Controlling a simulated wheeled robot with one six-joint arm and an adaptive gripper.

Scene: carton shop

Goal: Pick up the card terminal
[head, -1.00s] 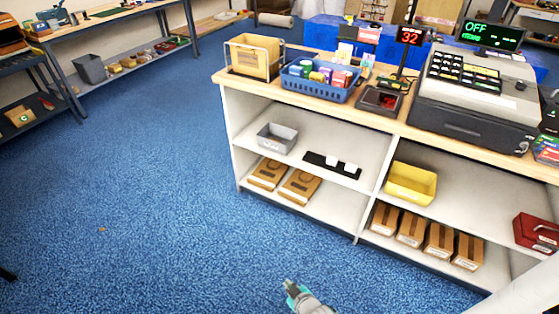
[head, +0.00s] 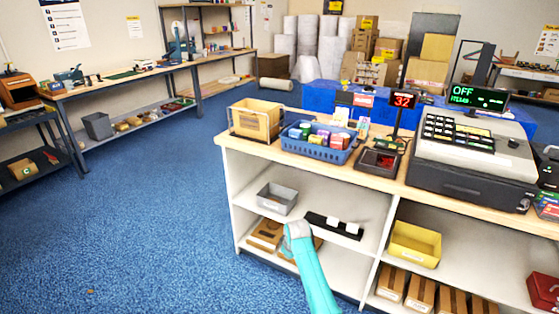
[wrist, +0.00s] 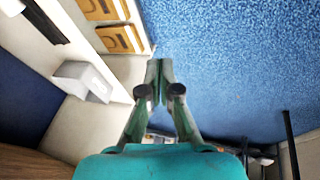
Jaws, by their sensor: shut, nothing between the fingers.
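I cannot surely pick out the card terminal. A dark device with a reddish top (head: 378,162) lies on the counter between the blue basket and the cash register. Another dark object (head: 549,168) stands right of the register, cut by the picture edge. My gripper (wrist: 159,70) is shut and empty in the wrist view, its fingertips together over blue floor beside the shelves. In the head view my teal arm rises in front of the counter's lower shelves, below the counter top and apart from both dark objects; the fingers are hard to make out there.
The counter (head: 232,142) carries a wooden holder (head: 256,122), a blue basket (head: 318,152), a red "32" display (head: 403,100) and the cash register (head: 470,160). Shelves below hold a grey bin (head: 277,198) and a yellow bin (head: 414,244).

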